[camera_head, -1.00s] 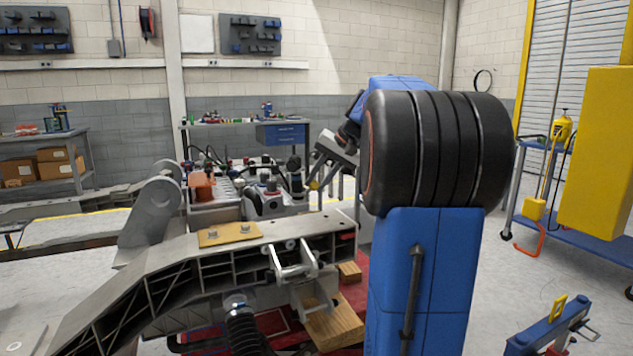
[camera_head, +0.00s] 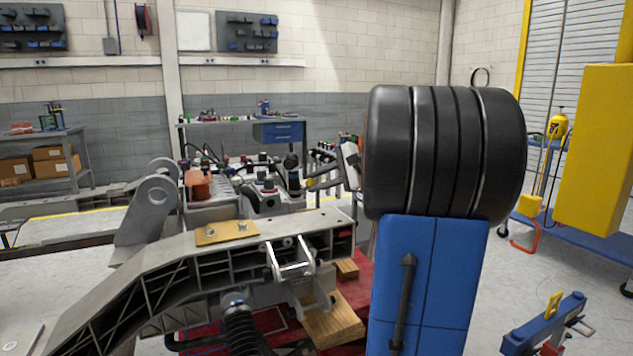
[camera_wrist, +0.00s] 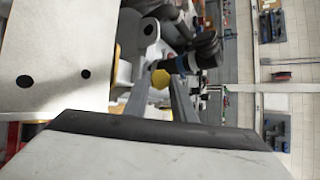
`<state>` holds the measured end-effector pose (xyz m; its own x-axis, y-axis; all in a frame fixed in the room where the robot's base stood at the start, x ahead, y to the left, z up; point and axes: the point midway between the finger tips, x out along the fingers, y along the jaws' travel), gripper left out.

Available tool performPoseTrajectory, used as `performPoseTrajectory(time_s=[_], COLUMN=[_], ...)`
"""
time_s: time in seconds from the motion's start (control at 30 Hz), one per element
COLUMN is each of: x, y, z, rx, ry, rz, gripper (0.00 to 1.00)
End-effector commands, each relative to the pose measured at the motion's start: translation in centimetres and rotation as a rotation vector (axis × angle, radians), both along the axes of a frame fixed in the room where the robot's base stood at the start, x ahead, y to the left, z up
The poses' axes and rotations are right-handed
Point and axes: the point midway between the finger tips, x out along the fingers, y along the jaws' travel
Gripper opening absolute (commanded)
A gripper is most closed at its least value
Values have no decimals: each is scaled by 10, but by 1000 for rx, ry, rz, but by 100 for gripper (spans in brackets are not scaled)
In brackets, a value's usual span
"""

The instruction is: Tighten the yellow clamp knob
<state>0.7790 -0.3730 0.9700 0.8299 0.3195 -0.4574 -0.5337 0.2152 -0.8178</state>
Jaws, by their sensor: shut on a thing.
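The yellow clamp knob (camera_wrist: 161,79) shows between the two grey fingers of my gripper (camera_wrist: 161,82) in the wrist view. The fingers are closed around it. In the head view my gripper (camera_head: 318,181) reaches in from the right, beside the machinery behind the chassis frame. A small bit of the yellow knob (camera_head: 311,183) shows at its fingertips there. Much of the knob is hidden by the fingers, and its turn angle cannot be told.
The grey chassis frame (camera_head: 200,262) lies in front. A dark cylinder with a blue band (camera_wrist: 207,56) stands close to the fingers.

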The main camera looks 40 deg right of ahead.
Motion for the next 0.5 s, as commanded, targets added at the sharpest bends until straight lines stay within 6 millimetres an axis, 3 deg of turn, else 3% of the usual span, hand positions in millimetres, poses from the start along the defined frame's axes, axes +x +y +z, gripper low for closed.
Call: performPoseTrajectory(time_s=[0.5], x=[-3], y=[2], z=[-4], rx=[261], ry=[-74], rz=[-191], gripper=[1])
